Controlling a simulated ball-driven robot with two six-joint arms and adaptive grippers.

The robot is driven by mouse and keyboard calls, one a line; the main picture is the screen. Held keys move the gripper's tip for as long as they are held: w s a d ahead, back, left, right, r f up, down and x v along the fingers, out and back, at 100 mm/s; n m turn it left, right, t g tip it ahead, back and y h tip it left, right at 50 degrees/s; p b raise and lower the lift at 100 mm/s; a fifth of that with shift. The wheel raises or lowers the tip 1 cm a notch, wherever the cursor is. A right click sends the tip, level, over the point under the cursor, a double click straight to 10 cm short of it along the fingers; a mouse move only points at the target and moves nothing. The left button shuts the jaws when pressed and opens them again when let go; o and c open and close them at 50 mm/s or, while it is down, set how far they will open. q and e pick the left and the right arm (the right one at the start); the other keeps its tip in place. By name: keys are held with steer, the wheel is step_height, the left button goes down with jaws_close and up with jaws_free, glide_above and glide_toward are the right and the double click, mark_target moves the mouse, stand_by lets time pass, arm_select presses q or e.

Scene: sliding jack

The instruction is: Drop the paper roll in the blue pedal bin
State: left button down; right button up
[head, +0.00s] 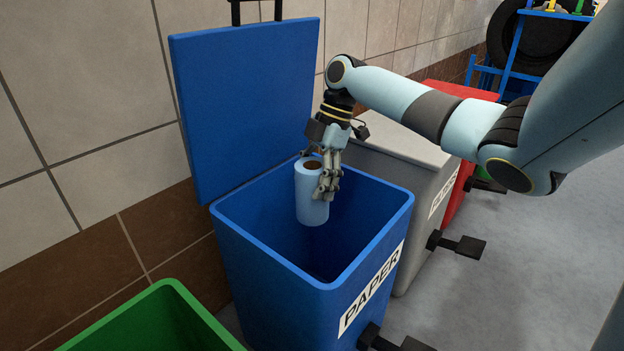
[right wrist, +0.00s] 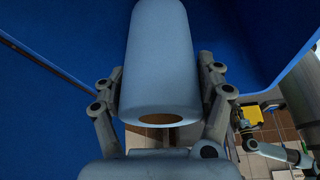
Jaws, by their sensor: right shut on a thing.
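The blue pedal bin (head: 228,232), labelled PAPER, stands with its lid (head: 245,100) raised against the wall. The paper roll (head: 311,199) is a light blue-white cylinder with a brown hollow core, held upright over the bin's opening, its lower part within the rim outline. My right gripper (head: 325,185) is shut on the paper roll near its upper end. In the right wrist view the roll (right wrist: 160,62) lies between the two fingers (right wrist: 162,95), with blue bin surfaces around it.
A green bin (head: 150,318) stands at the front left. A grey bin (head: 400,170) and a red bin (head: 462,190) stand to the right of the blue one. Black pedals (head: 456,244) stick out in front. A tiled wall (head: 90,80) runs behind; grey floor is clear at right.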

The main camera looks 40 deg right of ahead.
steer(key=o, duration=1.4)
steer(key=shift+o, duration=0.2)
steer(key=v, duration=1.2)
